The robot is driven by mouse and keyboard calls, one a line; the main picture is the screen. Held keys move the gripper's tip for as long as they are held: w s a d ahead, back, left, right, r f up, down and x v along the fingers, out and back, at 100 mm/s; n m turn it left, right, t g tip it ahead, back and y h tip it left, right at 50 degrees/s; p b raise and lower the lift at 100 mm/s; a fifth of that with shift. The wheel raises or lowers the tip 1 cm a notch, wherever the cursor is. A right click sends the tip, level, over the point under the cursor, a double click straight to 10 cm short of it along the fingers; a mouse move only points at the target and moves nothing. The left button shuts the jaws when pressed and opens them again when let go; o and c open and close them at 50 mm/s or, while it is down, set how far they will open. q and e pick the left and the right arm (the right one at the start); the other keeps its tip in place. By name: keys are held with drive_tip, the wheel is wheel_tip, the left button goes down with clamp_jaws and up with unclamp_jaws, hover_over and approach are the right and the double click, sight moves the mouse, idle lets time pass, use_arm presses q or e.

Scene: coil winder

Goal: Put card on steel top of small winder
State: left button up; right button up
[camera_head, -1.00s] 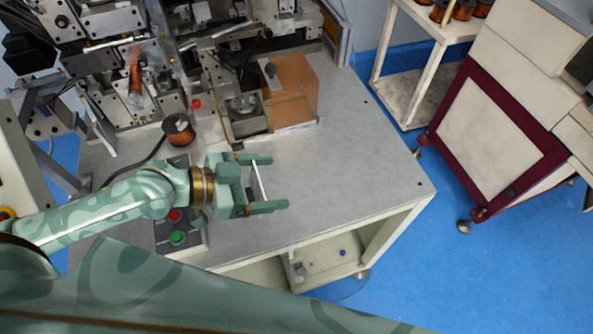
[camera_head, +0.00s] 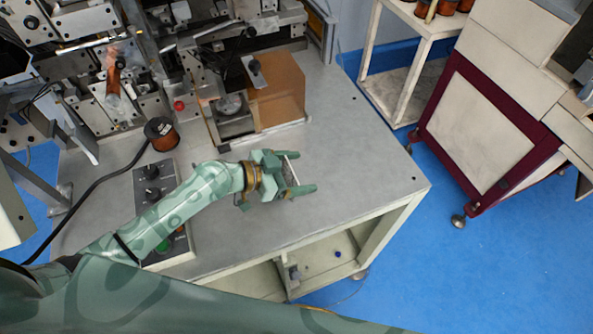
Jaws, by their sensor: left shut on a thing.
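My left gripper (camera_head: 297,172) reaches in from the left over the grey steel top (camera_head: 352,150) of the small winder. Its two green fingers point right and stand apart, with a thin pale strip (camera_head: 291,174) between them. The strip looks like the card seen nearly edge-on; its face and any print do not show. I cannot tell how high the card is above the steel. My right gripper is not in view.
The winder mechanism (camera_head: 205,60) and a brown block (camera_head: 277,93) stand at the back. A copper spool (camera_head: 161,134) and a control box with knobs (camera_head: 160,200) are left. The steel is bare right of my gripper. A white shelf stand (camera_head: 405,75) stands beyond.

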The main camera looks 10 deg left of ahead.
sight(291, 173)
use_arm(q)
drive_tip(key=shift+f, duration=0.15)
drive_tip(key=o, duration=0.9)
drive_tip(key=shift+r, duration=0.2)
drive_tip(key=b+v, duration=0.1)
drive_tip(key=v, duration=0.5)
drive_tip(key=shift+s+a, duration=0.25)
drive_tip(key=shift+a, duration=0.05)
drive_tip(key=shift+s+a+r, duration=0.2)
drive_tip(key=shift+a+r, duration=0.1)
drive_tip(key=shift+s+f, duration=0.1)
